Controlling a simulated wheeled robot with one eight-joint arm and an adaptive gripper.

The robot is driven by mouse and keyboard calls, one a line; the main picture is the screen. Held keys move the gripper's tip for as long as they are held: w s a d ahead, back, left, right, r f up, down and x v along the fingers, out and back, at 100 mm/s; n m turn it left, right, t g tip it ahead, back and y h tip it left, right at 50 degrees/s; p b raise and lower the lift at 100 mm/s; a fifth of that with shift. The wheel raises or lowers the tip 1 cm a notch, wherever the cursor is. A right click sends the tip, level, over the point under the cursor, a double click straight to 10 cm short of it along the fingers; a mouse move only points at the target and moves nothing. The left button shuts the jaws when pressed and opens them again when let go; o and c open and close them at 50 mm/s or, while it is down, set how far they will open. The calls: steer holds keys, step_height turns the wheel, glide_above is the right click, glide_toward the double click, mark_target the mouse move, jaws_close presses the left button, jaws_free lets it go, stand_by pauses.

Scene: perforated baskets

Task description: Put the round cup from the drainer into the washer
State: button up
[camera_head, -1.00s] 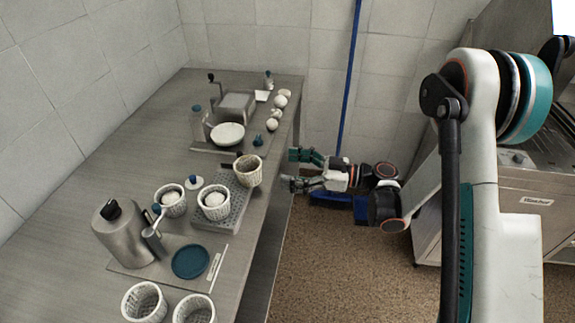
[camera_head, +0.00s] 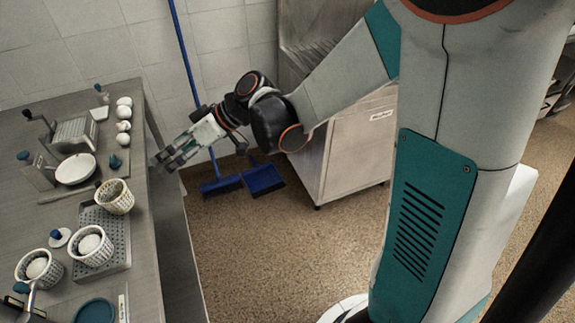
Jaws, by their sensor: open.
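The drainer is a perforated metal tray (camera_head: 118,252) on the steel table at left. A cream perforated cup (camera_head: 116,203) stands at its back end and looks empty. A white perforated round cup (camera_head: 91,256) stands on its front part with a white ball-like item inside. I cannot tell which cup the task means. My gripper (camera_head: 170,158) is open and empty by the table's right edge, to the right of and beyond the cups, touching neither. The washer is likely the steel cabinet (camera_head: 345,165) with a small label; its top is mostly hidden behind my arm.
Another perforated cup (camera_head: 48,270) stands left of the tray. A teal disc (camera_head: 95,311), a white bowl (camera_head: 75,169) and several white round items (camera_head: 124,126) are on the table. A blue broom and dustpan (camera_head: 262,178) stand on the floor between table and cabinet. Brown floor is clear in front.

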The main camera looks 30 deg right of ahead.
steer(key=s+d+r+m+t+h, duration=0.1)
steer(key=s+d+r+m+h, duration=0.2)
steer(key=s+d, duration=0.5)
steer(key=shift+m+t+h, duration=0.3)
steer(key=shift+m+h, duration=0.4)
steer(key=shift+h, duration=0.2)
steer(key=s+d+m+h, duration=0.1)
steer(key=s+d+h, duration=0.1)
steer(key=s+d, duration=0.1)
steer(key=s+d+m+t+h, duration=0.1)
steer(key=s+d+m+h, duration=0.1)
steer(key=s+d, duration=0.2)
steer(key=s+d+r+m+h, duration=0.1)
steer(key=s+d, duration=0.3)
steer(key=shift+d+m+t+h, duration=0.15)
steer(key=shift+m+t+h, duration=0.25)
steer(key=shift+c, duration=0.2)
